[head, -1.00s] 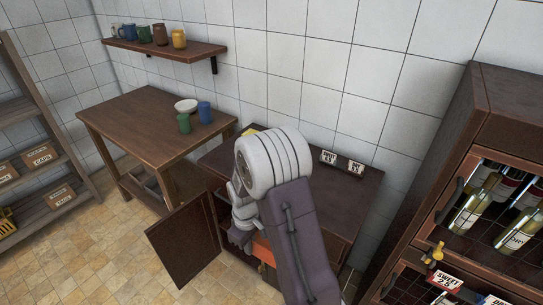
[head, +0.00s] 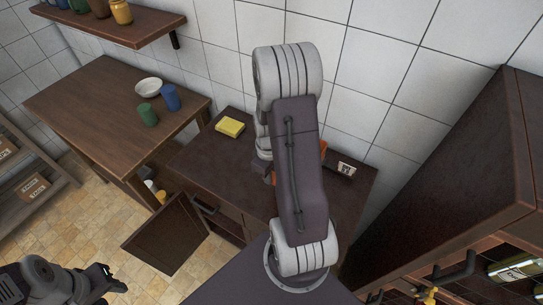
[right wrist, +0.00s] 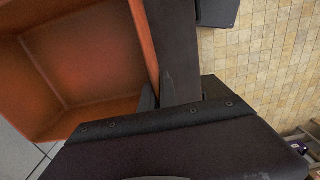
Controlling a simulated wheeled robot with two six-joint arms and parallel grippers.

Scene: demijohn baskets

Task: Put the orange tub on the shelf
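The orange tub (head: 324,148) is mostly hidden behind my right arm in the head view, over the cabinet top. The right wrist view shows its empty inside and near wall (right wrist: 95,55). My right gripper (right wrist: 157,98) is shut on that wall, one finger on each side of it. In the head view this gripper (head: 262,172) is partly covered by my arm. A wooden wall shelf (head: 150,32) with several mugs is at the upper left. My left gripper (head: 112,279) is low at the left, away from the tub; its finger gap is unclear.
The dark cabinet (head: 205,150) has an open door (head: 165,235), with a yellow sponge-like block (head: 230,127) and a small label (head: 346,168) on top. A wooden table (head: 85,110) holds a white bowl (head: 149,87), green cup (head: 148,115) and blue cup (head: 171,98). A tall bottle cabinet (head: 450,180) stands right.

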